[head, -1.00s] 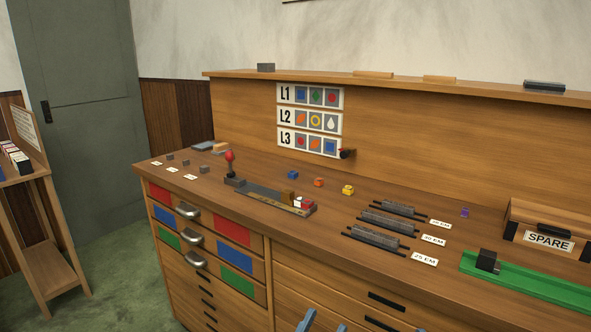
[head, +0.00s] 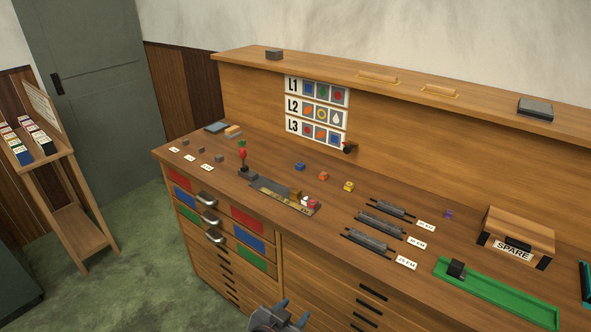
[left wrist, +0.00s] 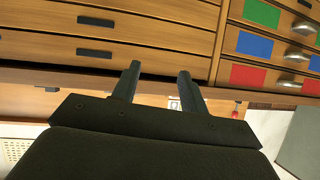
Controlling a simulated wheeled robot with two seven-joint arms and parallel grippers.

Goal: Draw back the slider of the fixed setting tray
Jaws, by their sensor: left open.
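A dark setting tray (head: 268,187) with a brass-coloured scale strip lies on the bench top near the front edge. A brown block (head: 296,195), which may be its slider, sits towards its right end. Small red and white pieces (head: 309,202) are just right of the block. A red-knobbed lever (head: 242,153) stands at its left end. My left gripper (head: 293,311) is low in front of the bench drawers, open, empty and well apart from the tray. It also shows in the left wrist view (left wrist: 158,82), with drawer fronts beyond. My right gripper is not in view.
A green tray (head: 500,293) with a black block (head: 456,268) lies at the right. Dark racks (head: 374,241) with white labels lie mid-bench. A SPARE box (head: 518,232) stands behind. Drawer handles (head: 209,218) jut out in front. A card stand (head: 65,190) is at the left.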

